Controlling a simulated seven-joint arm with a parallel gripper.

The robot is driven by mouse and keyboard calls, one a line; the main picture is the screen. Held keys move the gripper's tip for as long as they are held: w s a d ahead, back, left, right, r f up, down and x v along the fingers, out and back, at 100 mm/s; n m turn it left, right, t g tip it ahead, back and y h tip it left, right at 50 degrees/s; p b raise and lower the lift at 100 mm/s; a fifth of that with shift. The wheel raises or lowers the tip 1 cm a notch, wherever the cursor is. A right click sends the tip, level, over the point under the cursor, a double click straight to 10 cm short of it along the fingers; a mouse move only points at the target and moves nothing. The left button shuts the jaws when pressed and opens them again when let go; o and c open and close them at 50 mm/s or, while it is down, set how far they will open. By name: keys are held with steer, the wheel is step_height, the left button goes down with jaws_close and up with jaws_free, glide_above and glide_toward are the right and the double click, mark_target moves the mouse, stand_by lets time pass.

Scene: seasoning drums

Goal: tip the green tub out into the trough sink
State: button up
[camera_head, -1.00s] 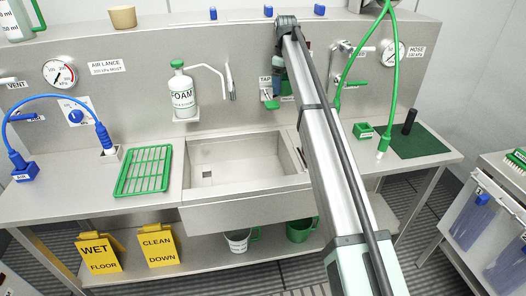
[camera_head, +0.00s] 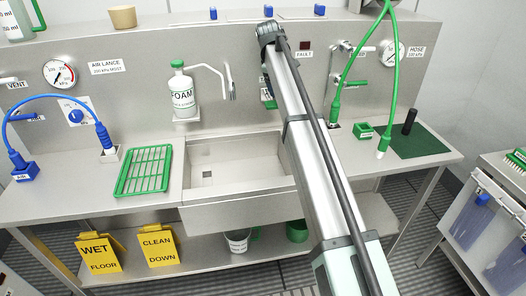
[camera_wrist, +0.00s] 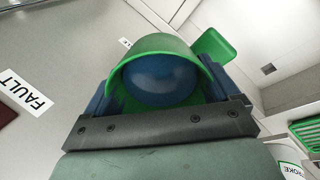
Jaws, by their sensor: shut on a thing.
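In the wrist view my gripper (camera_wrist: 160,97) is shut on the green tub (camera_wrist: 150,45), with dark blue fingers on both sides of it. The tub's curved green rim arches around a rounded dark blue shape in its mouth. A green tab (camera_wrist: 214,46) sticks out at the upper right. The trough sink (camera_head: 243,212) is in the middle of the bench in the head view. Its floor, with the dark drain, shows at the right of the wrist view (camera_wrist: 285,48).
A green rack (camera_head: 144,170) lies left of the sink. A FOAM bottle (camera_head: 182,92) and a bent spout stand behind it. A green hose (camera_head: 397,75) hangs at the right, near a small green box (camera_head: 364,131). The sink basin looks clear.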

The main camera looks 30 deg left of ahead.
steer(key=shift+s+f+t, duration=0.25)
steer(key=shift+s+t, duration=0.3)
steer(key=shift+t, duration=0.05)
steer(key=shift+s+r+t, duration=0.4)
steer(key=shift+s+t, duration=0.35)
steer(key=shift+t, duration=0.05)
stand_by(0.4)
steer(key=shift+s+r+t, duration=0.3)
steer(key=shift+r+t, duration=0.1)
steer(key=shift+t, duration=0.5)
stand_by(0.5)
steer(key=shift+s+f+t, duration=0.15)
steer(key=shift+f+t, duration=0.25)
steer(key=shift+t, duration=0.4)
stand_by(0.6)
steer(key=shift+s+r+t, duration=0.2)
steer(key=shift+r+t, duration=0.15)
steer(key=shift+t, duration=0.55)
stand_by(0.5)
steer(key=shift+s+f+t, duration=0.25)
steer(key=shift+f+t, duration=0.2)
steer(key=shift+t, duration=0.45)
stand_by(0.4)
steer(key=shift+s+r+t, duration=0.1)
steer(key=shift+s+t, duration=0.3)
